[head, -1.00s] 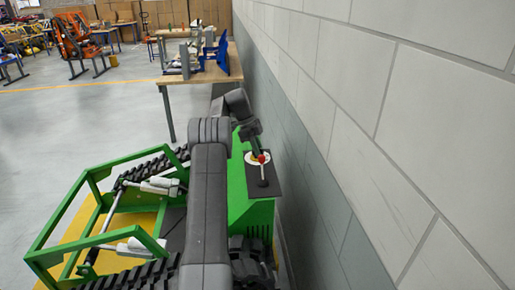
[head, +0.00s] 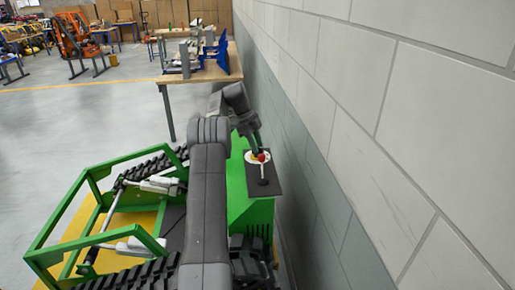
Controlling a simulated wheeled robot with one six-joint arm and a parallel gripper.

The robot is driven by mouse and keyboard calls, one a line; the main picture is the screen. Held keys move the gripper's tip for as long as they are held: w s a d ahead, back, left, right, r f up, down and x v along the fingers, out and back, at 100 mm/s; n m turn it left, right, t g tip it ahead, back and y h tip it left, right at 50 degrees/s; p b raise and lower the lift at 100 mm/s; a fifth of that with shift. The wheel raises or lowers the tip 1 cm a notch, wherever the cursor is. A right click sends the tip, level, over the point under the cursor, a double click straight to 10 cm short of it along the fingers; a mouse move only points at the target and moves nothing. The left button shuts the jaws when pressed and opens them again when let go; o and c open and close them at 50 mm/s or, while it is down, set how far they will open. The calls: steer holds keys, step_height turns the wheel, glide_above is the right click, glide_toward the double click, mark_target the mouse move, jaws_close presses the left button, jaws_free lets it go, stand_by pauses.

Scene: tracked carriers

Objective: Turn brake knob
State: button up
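The brake knob (head: 262,157) is a small red ball on a white round plate (head: 250,157), with a pale lever below it. It sits on the dark top panel (head: 265,182) of the green tracked carrier (head: 236,190). My gripper (head: 257,150) points down at the far edge of the white plate, right beside the red knob. The fingers are small and partly hidden by the wrist, so I cannot tell whether they touch the knob or how wide they stand.
A pale block wall (head: 360,130) runs close along the right. The carrier's green frame (head: 95,225) and black tracks lie to the left. A wooden table (head: 205,75) with parts stands beyond the carrier. Open grey floor (head: 80,130) lies at the left.

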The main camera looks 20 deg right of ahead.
steer(key=shift+v, duration=2.9)
steer(key=shift+f, duration=0.1)
steer(key=shift+x, duration=3.7)
